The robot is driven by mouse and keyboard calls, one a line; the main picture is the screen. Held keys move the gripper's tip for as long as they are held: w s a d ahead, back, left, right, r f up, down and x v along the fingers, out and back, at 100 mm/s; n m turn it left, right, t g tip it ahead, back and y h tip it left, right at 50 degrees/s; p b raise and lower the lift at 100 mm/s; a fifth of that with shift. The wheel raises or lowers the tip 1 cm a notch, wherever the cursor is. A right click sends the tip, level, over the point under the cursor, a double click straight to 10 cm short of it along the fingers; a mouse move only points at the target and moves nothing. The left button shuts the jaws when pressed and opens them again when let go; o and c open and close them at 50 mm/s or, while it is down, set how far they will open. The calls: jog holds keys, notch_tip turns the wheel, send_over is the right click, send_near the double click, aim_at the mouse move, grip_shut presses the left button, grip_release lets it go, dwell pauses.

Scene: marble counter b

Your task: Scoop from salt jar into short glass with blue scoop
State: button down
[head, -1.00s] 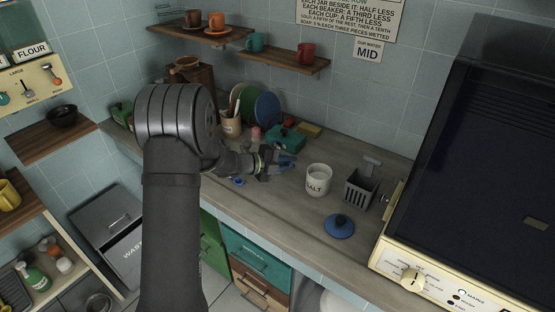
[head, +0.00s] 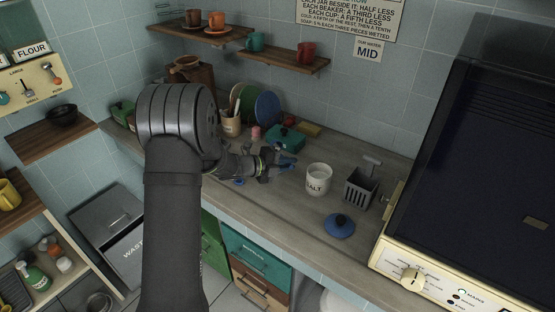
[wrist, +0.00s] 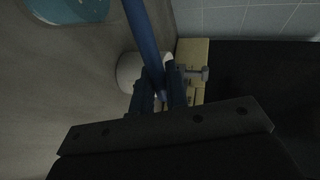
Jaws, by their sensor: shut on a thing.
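The white salt jar (head: 318,181), labelled SALT, stands open on the counter with pale contents showing. My gripper (head: 286,164) is left of the jar, above the counter and apart from it. In the wrist view my gripper (wrist: 163,92) is shut on the blue handle of the scoop (wrist: 142,35), which runs up out of the picture. The bowl of the scoop cannot be made out. A white round thing behind the fingers (wrist: 128,70) looks like the jar. I cannot make out the short glass for certain in either view.
A blue lid (head: 340,226) lies in front of the jar. A grey slotted holder (head: 360,188) stands right of it, near the large cream appliance (head: 412,277). A teal box (head: 287,138) is behind my gripper.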

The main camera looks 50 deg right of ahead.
jog(key=shift+s+f+m, duration=0.1)
jog(key=shift+f+m, duration=0.2)
jog(key=shift+f, duration=0.05)
dwell(0.7)
jog(key=shift+r+m+t+p, duration=0.1)
jog(key=shift+m+t+p, duration=0.3)
jog(key=shift+m+t, duration=0.2)
dwell(1.4)
jog(key=shift+f+m+t+h+p, duration=0.3)
jog(key=shift+f+m+h, duration=0.2)
jog(key=shift+f+m, duration=0.25)
dwell(1.5)
jog(key=shift+r+n+y, duration=0.3)
jog(key=shift+r+n, duration=0.35)
jog(key=shift+r, duration=0.15)
jog(key=shift+f+n+g, duration=0.2)
jog(key=shift+n+g, duration=0.5)
jog(key=shift+r, duration=0.1)
jog(key=shift+r, duration=0.1)
